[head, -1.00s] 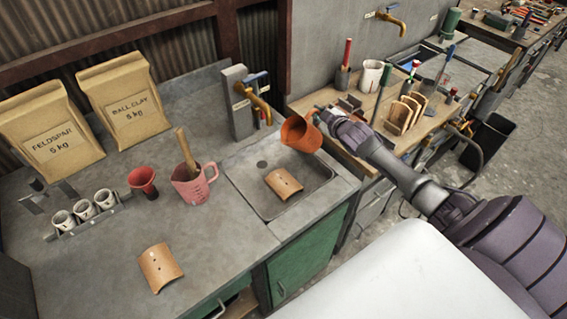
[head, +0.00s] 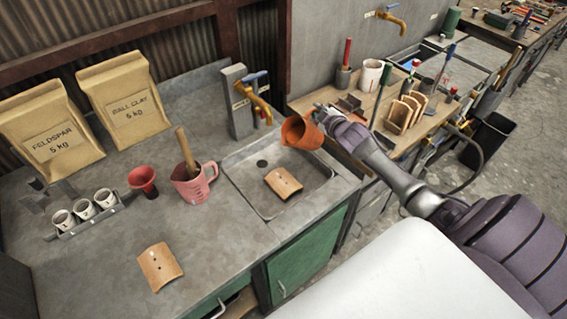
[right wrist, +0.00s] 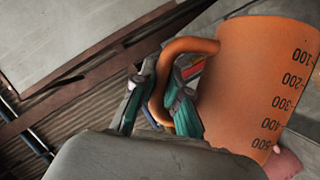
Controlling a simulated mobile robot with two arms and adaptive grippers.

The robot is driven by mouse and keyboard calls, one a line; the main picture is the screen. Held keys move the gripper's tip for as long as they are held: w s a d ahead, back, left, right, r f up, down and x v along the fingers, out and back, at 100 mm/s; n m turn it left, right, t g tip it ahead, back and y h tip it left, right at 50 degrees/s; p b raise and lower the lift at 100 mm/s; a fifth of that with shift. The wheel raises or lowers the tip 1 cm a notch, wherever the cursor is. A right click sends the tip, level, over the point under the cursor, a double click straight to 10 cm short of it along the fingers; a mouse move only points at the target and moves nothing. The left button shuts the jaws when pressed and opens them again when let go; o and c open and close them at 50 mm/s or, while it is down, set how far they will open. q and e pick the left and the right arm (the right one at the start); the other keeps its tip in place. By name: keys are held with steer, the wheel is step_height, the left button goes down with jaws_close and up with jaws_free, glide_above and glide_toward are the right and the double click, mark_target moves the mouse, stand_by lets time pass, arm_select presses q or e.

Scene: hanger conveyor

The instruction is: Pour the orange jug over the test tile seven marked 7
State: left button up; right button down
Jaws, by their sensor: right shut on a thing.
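My right gripper (head: 326,116) is shut on the handle of the orange jug (head: 300,132). In the head view the jug is tilted with its mouth toward the left, in the air above the sink. In the right wrist view the jug (right wrist: 262,85) shows printed volume marks, and the fingers (right wrist: 160,98) close around its handle. A curved tan tile (head: 284,184) lies in the sink below the jug. A second curved tile (head: 160,267) lies on the grey counter. I cannot read a 7 on either tile. No liquid is visible. My left gripper is not in view.
The grey sink (head: 240,203) has a brass tap (head: 260,105) behind it. A pink measuring jug (head: 193,186), a red cup (head: 143,180) and a rack of white cups (head: 83,208) stand left of it. Two paper sacks (head: 125,100) stand behind. The front counter is mostly clear.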

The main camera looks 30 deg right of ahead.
steer(key=shift+a+r+n, duration=0.3)
steer(key=shift+a+n, duration=0.05)
steer(key=shift+n, duration=0.05)
steer(key=shift+t, duration=0.3)
steer(key=shift+a+r+n+h+b, duration=0.1)
steer(key=shift+a+n+h+b, duration=0.3)
steer(key=shift+h+b, duration=0.1)
stand_by(0.3)
steer(key=shift+a, duration=0.15)
steer(key=shift+a+n+b, duration=0.15)
steer(key=shift+n+b, duration=0.25)
steer(key=shift+b, duration=0.1)
steer(key=shift+a, duration=0.1)
steer(key=shift+a+t, duration=0.1)
steer(key=shift+t, duration=0.2)
